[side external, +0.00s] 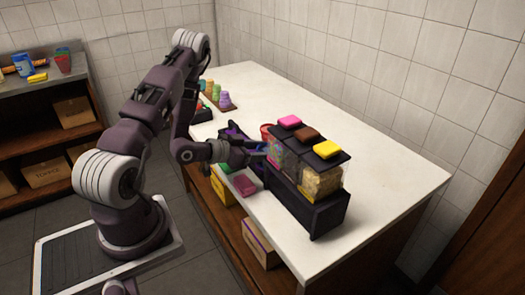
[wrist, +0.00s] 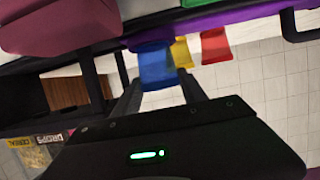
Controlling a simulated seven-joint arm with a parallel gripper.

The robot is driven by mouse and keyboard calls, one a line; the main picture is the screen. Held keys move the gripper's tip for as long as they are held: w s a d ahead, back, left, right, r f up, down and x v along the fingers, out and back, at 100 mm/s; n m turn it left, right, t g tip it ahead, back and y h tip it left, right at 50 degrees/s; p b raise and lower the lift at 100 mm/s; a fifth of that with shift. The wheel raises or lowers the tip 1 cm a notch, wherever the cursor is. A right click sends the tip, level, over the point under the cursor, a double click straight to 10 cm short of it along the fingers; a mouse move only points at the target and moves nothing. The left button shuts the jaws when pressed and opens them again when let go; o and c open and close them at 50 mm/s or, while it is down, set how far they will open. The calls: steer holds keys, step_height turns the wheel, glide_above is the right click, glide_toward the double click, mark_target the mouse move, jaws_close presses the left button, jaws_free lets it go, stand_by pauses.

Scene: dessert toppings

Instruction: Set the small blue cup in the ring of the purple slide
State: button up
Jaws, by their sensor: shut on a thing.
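My gripper (side external: 258,152) reaches in over the counter's near edge, at the left of a row of topping dispensers. In the wrist view, my gripper's fingers (wrist: 160,80) are closed on either side of a small blue cup (wrist: 157,66). In the side view only a bit of blue shows at the fingertips. A purple strip (wrist: 232,18), which looks like part of the purple slide, runs beyond the cup in the wrist view. Its ring cannot be made out, and I cannot tell whether the cup touches it.
Clear dispensers with pink (side external: 290,122), brown (side external: 306,134) and yellow (side external: 327,149) lids stand on a black base (side external: 310,208). Yellow (wrist: 181,52) and red (wrist: 215,45) pieces show beside the cup. A pink block (side external: 245,185) is below my gripper. The counter's right side is clear.

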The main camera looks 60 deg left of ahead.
steer(key=o, duration=1.3)
steer(key=shift+f, duration=0.1)
steer(key=v, duration=0.7)
steer(key=shift+s+r, duration=0.2)
steer(key=shift+s, duration=0.05)
